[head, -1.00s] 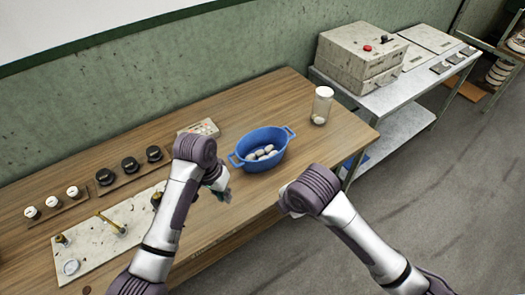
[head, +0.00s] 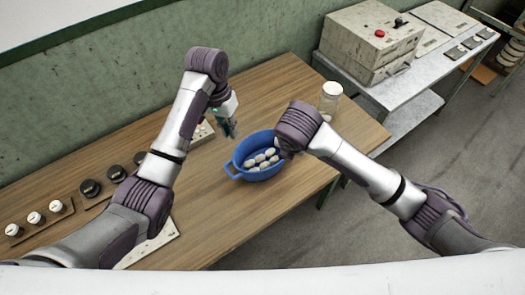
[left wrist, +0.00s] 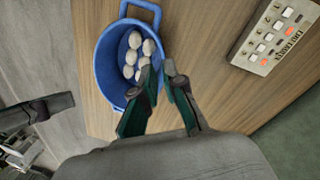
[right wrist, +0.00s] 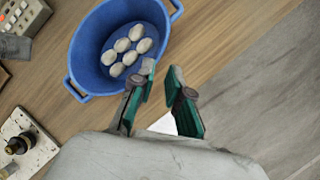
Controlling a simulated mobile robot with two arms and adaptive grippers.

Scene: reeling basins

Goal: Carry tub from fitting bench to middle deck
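The blue oval tub (head: 262,177), with two end handles and several white cocoon-like lumps inside, stands upright on the wooden fitting bench (head: 222,215). My left gripper (head: 228,124) is above the bench, behind and left of the tub. In the left wrist view its fingers (left wrist: 161,72) are apart and empty, with one overlapping the tub's rim (left wrist: 103,72). My right gripper is hidden behind its own arm in the head view, near the tub's right end. In the right wrist view its fingers (right wrist: 162,72) are apart and empty beside the tub (right wrist: 80,58).
A clear jar (head: 329,98) stands right of the tub. A labelled switch panel (left wrist: 272,38) lies behind my left gripper. Black knobs and white-topped pieces (head: 34,218) line the bench's left side. A metal table (head: 405,90) with a control box and lower shelf stands at the right.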

